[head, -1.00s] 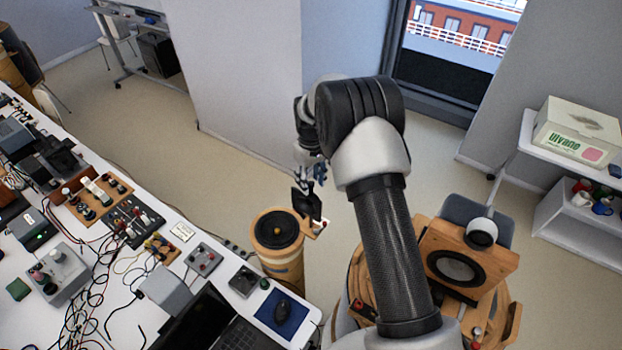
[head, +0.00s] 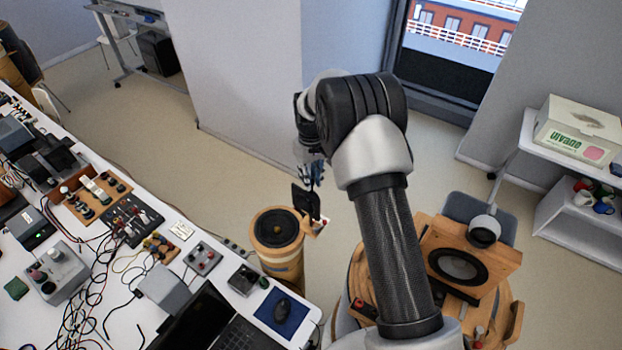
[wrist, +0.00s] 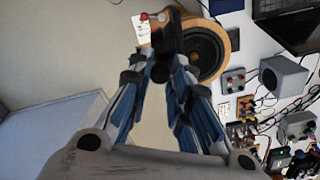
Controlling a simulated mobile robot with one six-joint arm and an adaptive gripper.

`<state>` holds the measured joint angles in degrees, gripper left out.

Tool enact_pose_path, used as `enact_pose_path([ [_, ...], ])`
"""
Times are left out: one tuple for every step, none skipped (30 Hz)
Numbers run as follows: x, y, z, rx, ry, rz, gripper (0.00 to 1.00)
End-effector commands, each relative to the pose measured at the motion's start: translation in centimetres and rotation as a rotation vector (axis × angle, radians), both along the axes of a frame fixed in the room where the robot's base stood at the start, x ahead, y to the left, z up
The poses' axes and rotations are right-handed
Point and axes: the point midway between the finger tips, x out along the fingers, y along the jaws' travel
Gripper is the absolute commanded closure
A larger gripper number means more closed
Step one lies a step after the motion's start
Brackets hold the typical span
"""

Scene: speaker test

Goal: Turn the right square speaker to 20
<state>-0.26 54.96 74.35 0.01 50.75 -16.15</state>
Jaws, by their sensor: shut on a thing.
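A square wooden speaker box (head: 490,263) with a round black cone is at the lower right of the head view. My gripper (head: 311,184) is well to its left, pointing down beside a round wooden speaker (head: 278,228). In the wrist view my gripper (wrist: 161,68) has its blue-grey fingers closed together on a small dark part at the round speaker's edge. A dark flat piece (head: 303,201) is below the fingers in the head view. Its join to the held part is unclear. No dial reading is legible.
A white bench (head: 195,225) with instruments, cables and a laptop (head: 235,325) lies left. A white card with a red knob (wrist: 142,27) is next to the round speaker. A white shelf (head: 535,135) with a box is at right.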

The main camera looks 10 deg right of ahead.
Motion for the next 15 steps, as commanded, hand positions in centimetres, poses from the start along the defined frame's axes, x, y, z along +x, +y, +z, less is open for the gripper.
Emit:
enact_pose_path([
  [0.11,-0.01,-0.37,0.000,-0.003,-0.050,1.00],
  [0.11,-0.01,-0.39,0.000,-0.003,-0.082,1.00],
  [0.11,-0.01,-0.38,0.000,-0.004,-0.121,1.00],
  [0.11,-0.01,-0.34,0.000,-0.004,-0.148,1.00],
  [0.09,0.00,-0.29,0.000,-0.003,-0.173,1.00],
  [0.08,-0.01,-0.22,0.000,-0.003,-0.199,1.00],
  [0.08,-0.01,-0.18,-0.001,-0.002,-0.215,1.00],
  [0.07,-0.01,-0.14,-0.001,-0.002,-0.228,1.00],
  [0.05,-0.01,-0.09,0.000,-0.002,-0.239,1.00],
  [0.05,-0.01,-0.06,0.000,-0.002,-0.243,1.00],
  [0.04,-0.01,-0.03,0.000,-0.001,-0.246,1.00],
  [0.04,-0.01,0.00,0.000,-0.001,-0.246,1.00],
  [0.04,-0.01,0.02,0.000,-0.001,-0.246,1.00],
  [0.04,-0.01,0.03,0.000,-0.001,-0.245,1.00],
  [0.04,-0.01,0.03,0.000,-0.001,-0.245,1.00],
])
